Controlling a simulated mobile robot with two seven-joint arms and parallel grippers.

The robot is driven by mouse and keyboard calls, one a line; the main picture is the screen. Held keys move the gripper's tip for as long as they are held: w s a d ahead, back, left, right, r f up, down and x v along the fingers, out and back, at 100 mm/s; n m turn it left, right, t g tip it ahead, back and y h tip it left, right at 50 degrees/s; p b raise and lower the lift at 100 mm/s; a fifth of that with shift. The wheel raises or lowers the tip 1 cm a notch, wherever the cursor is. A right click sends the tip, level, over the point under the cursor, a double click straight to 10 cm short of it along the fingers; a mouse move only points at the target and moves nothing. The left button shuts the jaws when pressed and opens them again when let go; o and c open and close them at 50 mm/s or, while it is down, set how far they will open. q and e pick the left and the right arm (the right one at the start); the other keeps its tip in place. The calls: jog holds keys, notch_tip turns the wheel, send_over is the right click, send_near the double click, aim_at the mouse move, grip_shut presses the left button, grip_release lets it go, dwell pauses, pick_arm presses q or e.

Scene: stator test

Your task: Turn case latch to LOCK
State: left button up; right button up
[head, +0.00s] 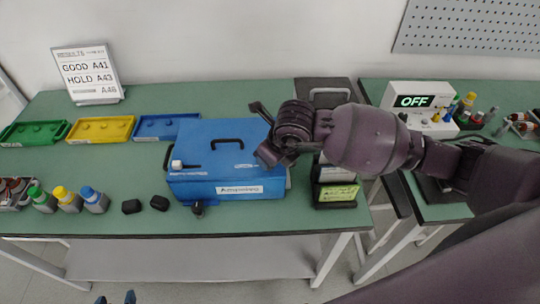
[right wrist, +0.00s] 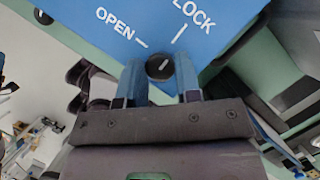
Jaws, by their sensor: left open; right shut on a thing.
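The blue case (head: 215,150) stands closed on the green table, with a black handle on its lid. In the right wrist view the case's blue face (right wrist: 110,30) carries the words OPEN and LOCK, each with a white mark. The round black case latch (right wrist: 160,67) sits below them; its white line slants up and right, roughly toward the LOCK mark. My right gripper (right wrist: 161,80) has its blue fingers on both sides of the latch, shut on it. In the head view my right wrist hides that spot. My left gripper (head: 115,298) is open and empty at the bottom edge.
Green, yellow (head: 100,129) and blue trays lie behind left, by a sign (head: 88,74). A meter reading OFF (head: 415,101) stands on the right table.

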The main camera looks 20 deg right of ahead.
dwell(0.4)
jog(key=o, duration=0.9)
jog(key=shift+o, duration=0.2)
jog(key=shift+s+r, duration=0.1)
jog(key=shift+r, duration=0.15)
jog(key=v, duration=1)
jog(key=shift+r, duration=0.1)
